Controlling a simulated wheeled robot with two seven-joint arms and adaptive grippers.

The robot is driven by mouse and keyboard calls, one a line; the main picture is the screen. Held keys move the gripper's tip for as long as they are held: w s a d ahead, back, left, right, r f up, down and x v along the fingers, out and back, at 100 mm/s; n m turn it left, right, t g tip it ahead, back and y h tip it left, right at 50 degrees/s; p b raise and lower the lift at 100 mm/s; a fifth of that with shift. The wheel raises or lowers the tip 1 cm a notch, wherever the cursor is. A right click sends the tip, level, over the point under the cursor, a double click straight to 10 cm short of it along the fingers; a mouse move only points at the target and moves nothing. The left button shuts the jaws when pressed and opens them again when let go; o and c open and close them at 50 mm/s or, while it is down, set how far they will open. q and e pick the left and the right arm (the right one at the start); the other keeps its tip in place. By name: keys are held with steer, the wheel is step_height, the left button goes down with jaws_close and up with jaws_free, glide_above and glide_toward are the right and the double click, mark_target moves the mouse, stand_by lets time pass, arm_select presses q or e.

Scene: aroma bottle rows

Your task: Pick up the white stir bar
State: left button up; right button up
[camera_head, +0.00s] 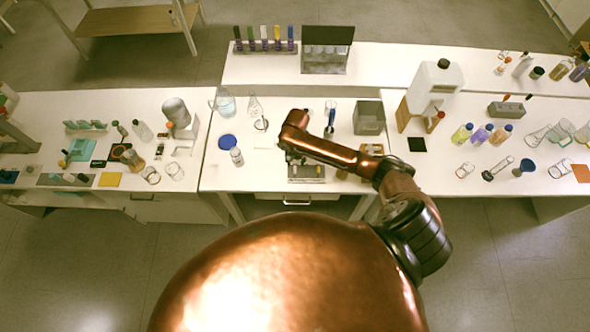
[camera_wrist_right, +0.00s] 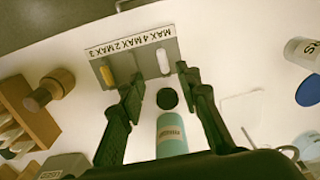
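The white stir bar (camera_wrist_right: 163,61) lies at the right end of a grey tray (camera_wrist_right: 134,72) in the right wrist view. A yellow bar (camera_wrist_right: 107,75) lies near the tray's left end. My right gripper (camera_wrist_right: 160,72) is open, its two fingers apart, with nothing held between them. In that view the fingertips appear just below the white bar, one to each side; the height gap is hard to judge. In the head view the right gripper (camera_head: 294,156) is over the back of the tray (camera_head: 306,180). My left gripper is not in view.
A teal bottle with a black cap (camera_wrist_right: 171,136) shows between the fingers in the wrist view. A wooden rack (camera_wrist_right: 22,110) and a brown bottle (camera_wrist_right: 58,84) stand left. A white jar (camera_wrist_right: 303,52) and blue lid (camera_wrist_right: 309,90) are right. The tray's label strip reads MAX.

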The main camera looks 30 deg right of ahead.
mark_target(295, 170)
steer(key=shift+w+a+f+p, duration=0.1)
steer(key=shift+f+p, duration=0.1)
steer(key=shift+f, duration=1.7)
steer(key=shift+w+a+f+p, duration=0.1)
steer(key=shift+f+p, duration=0.05)
steer(key=shift+f, duration=1.75)
steer(key=shift+c, duration=0.6)
jaws_close()
